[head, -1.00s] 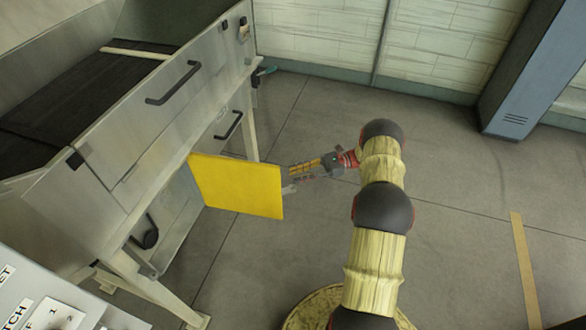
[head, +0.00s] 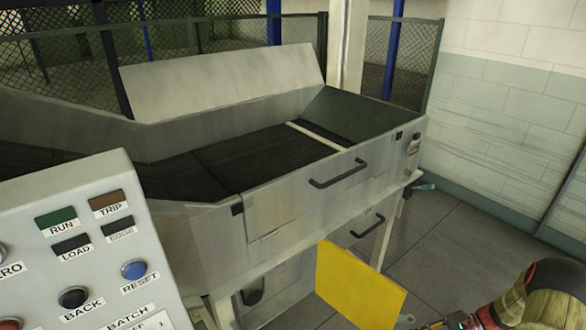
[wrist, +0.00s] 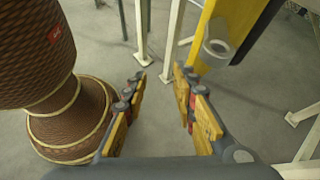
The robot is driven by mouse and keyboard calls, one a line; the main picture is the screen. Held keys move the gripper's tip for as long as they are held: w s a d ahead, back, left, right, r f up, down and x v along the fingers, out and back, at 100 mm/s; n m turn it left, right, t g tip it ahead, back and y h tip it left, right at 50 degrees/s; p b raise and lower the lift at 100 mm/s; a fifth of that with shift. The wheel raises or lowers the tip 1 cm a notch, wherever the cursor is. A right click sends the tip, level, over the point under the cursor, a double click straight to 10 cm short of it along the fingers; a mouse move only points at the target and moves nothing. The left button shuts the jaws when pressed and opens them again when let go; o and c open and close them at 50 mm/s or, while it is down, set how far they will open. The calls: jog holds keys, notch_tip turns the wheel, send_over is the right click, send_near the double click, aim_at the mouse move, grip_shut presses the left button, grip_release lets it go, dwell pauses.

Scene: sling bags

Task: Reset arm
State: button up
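My gripper (wrist: 158,88) is open and empty in the wrist view, its two wooden-padded fingers apart with bare floor between them. In the head view only part of my arm and wrist shows at the lower right corner, and the fingertips are not clear there. A yellow panel (head: 358,288) stands out from the machine's lower side, just left of my wrist.
A grey metal machine (head: 290,200) with a dark belt (head: 265,160) and black handles fills the middle. A control box (head: 95,225) with labelled buttons stands at lower left. Light machine legs (wrist: 172,40) stand ahead of the gripper. Open floor (head: 450,240) lies to the right.

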jog(key=s+a+r+n+t+h, duration=0.2)
jog(key=s+a+r+n+h, duration=0.2)
jog(key=r, duration=0.8)
jog(key=s+a+r+n+t+h, duration=0.1)
jog(key=s+a+r+n+h, duration=0.3)
jog(key=r, duration=0.9)
jog(key=s+a+r+n+t+h, duration=0.2)
jog(key=s+a+r+n+h, duration=0.2)
jog(key=s+a+r+n, duration=0.4)
jog(key=s+a+r, duration=0.1)
jog(key=a+r, duration=0.2)
jog(key=r, duration=0.2)
jog(key=shift+a+r+n+t, duration=0.15)
jog(key=shift+a+n+t, duration=0.05)
jog(key=shift+n+t, duration=0.1)
jog(key=shift+s, duration=0.1)
